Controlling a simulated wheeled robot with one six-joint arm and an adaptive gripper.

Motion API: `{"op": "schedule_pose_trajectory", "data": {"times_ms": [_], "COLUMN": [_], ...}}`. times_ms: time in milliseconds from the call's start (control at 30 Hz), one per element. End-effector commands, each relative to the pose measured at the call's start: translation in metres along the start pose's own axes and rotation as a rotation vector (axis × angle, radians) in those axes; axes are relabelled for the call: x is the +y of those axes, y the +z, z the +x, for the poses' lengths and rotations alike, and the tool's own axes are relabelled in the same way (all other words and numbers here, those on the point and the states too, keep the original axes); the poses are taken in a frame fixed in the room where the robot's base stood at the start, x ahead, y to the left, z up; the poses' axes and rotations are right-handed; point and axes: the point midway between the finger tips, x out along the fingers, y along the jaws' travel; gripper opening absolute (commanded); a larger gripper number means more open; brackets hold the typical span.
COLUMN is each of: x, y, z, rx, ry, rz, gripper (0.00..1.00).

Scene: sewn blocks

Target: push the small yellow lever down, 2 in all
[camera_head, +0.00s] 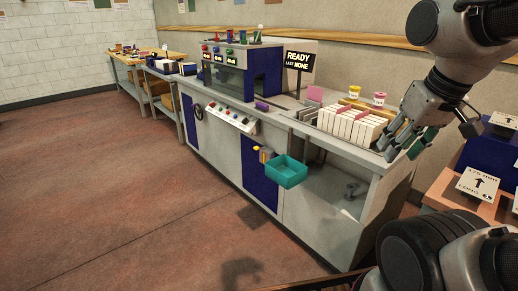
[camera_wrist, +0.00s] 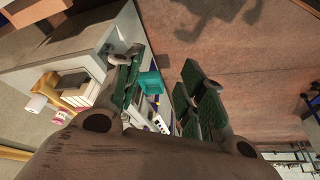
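A small yellow part (camera_head: 264,154) sticks out from the front of the grey machine bench, just left of the teal bin (camera_head: 287,171). It is too small to tell surely whether it is the lever or how it is set. My gripper (camera_head: 412,142) is in the air at the right, near the right end of the bench, well apart from the yellow part. In the wrist view my gripper (camera_wrist: 165,92) has its green-padded fingers spread with nothing between them. The teal bin shows beyond the fingers in the wrist view (camera_wrist: 151,83).
A control panel (camera_head: 231,119) with buttons sits on the bench front. A sign (camera_head: 298,61) reads "READY LAST NONE". A tray of white blocks (camera_head: 350,122) and two small pots (camera_head: 379,98) are on the bench top. The red floor (camera_head: 130,210) before the bench is clear.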

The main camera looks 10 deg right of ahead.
Motion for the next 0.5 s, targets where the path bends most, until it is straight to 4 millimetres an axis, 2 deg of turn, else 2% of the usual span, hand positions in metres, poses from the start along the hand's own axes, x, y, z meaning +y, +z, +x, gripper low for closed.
{"op": "schedule_pose_trajectory", "data": {"times_ms": [67, 300, 500], "x": [0.0, 0.0, 0.0], "y": [0.0, 0.0, 0.0], "z": [0.0, 0.0, 0.0], "rx": [0.0, 0.0, 0.0], "ry": [0.0, 0.0, 0.0], "rz": [0.0, 0.0, 0.0], "gripper": [0.4, 0.0, 0.0]}}
